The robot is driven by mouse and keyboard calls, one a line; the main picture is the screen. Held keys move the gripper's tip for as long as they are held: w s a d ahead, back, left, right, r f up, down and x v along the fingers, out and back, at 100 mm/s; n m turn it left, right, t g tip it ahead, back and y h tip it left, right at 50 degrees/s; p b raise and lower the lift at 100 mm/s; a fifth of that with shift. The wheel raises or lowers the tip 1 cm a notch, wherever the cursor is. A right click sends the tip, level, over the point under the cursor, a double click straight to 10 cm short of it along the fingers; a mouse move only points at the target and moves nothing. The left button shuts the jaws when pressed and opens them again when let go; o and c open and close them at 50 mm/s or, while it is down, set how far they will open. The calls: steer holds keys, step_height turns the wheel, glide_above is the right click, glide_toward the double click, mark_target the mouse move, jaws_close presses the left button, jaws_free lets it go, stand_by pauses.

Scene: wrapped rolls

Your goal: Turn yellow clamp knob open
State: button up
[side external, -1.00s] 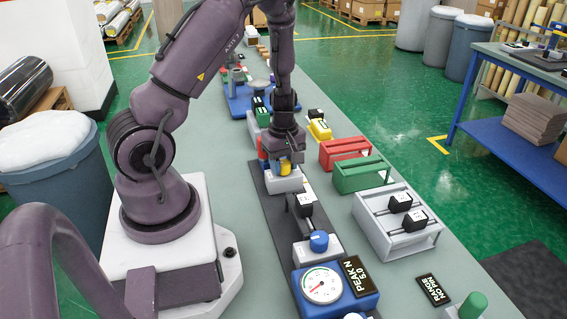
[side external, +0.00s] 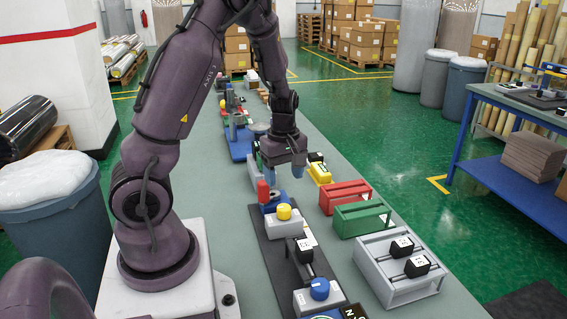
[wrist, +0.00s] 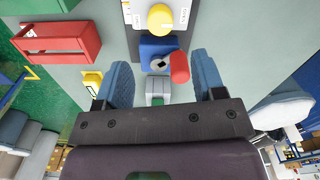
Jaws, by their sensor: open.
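The yellow clamp knob (side external: 284,211) sits on top of a light grey block (side external: 288,230) on the dark strip. It also shows at the top of the wrist view (wrist: 161,18), with a pale mark on its face and small labels beside it, too small to read. My gripper (side external: 283,173) is above and beyond the knob, apart from it. In the wrist view the two blue fingers of my gripper (wrist: 162,78) are spread, with nothing held between them.
A blue block (wrist: 157,46) with a red handle (wrist: 179,67) stands right behind the knob, close to my fingers. A blue knob (side external: 319,288) is nearer the camera. Red (side external: 345,196) and green (side external: 362,219) racks and a grey tray (side external: 402,290) stand to the right.

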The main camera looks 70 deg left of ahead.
steer(key=shift+r, duration=1.5)
steer(key=s+d+r+m+t, duration=0.2)
steer(key=s+d+r+m, duration=0.1)
steer(key=d+r+m, duration=0.5)
steer(key=s+d+r+m+t, duration=0.3)
steer(key=d+r+m, duration=0.5)
steer(key=d+m, duration=0.4)
steer(key=shift+s+d+r+t, duration=0.15)
steer(key=shift+s+d+t, duration=0.15)
steer(key=shift+s, duration=0.15)
